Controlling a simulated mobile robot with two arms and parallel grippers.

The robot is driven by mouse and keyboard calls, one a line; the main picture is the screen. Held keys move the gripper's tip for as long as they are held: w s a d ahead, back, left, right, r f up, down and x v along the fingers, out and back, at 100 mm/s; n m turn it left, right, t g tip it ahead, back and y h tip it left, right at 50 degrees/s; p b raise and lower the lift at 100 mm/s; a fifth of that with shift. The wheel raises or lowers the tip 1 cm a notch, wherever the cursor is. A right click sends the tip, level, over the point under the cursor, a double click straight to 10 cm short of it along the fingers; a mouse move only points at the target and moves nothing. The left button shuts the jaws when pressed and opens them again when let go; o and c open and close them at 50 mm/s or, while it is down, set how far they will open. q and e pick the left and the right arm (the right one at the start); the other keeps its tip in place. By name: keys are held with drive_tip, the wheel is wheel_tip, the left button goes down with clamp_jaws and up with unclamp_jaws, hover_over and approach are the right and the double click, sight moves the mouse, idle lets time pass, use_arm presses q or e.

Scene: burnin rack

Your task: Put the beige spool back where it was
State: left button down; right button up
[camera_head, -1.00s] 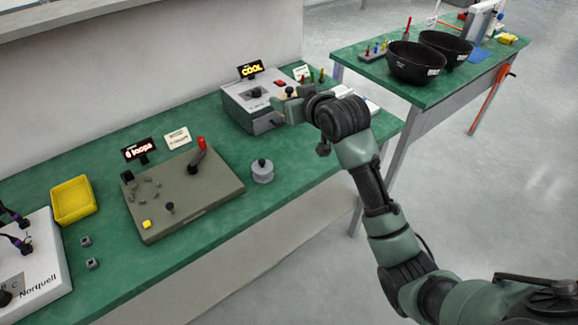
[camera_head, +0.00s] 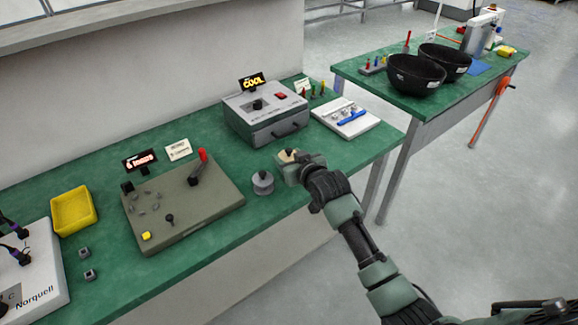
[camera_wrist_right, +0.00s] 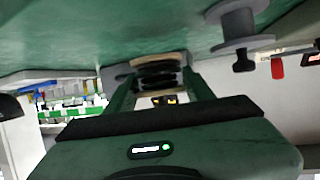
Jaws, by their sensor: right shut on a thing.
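The beige spool (camera_head: 288,155) is at the front of the green bench, between the grey spool and the oven-like box. In the right wrist view the spool (camera_wrist_right: 157,68) shows a beige flange and dark windings between the two green fingers. My right gripper (camera_head: 293,163) is shut on it. I cannot tell whether the spool touches the bench top. A grey spool (camera_head: 263,182) stands upright just left of my gripper; it also shows in the right wrist view (camera_wrist_right: 236,24). My left gripper is not in view.
The grey box with the COOL sign (camera_head: 265,117) stands behind my gripper. A white tray with a blue part (camera_head: 346,118) lies to its right. A control panel with a red lever (camera_head: 184,203) and a yellow bin (camera_head: 73,206) are to the left.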

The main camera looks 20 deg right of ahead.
drive_tip(key=shift+f, duration=1.65)
drive_tip(key=shift+f, duration=0.1)
drive_tip(key=o, duration=1.5)
drive_tip(key=shift+c, duration=0.2)
drive_tip(key=shift+s+r, duration=0.15)
drive_tip(key=shift+r, duration=0.05)
drive_tip(key=v, duration=1.1)
drive_tip(key=shift+s, duration=0.35)
drive_tip(key=shift+d+r, duration=0.1)
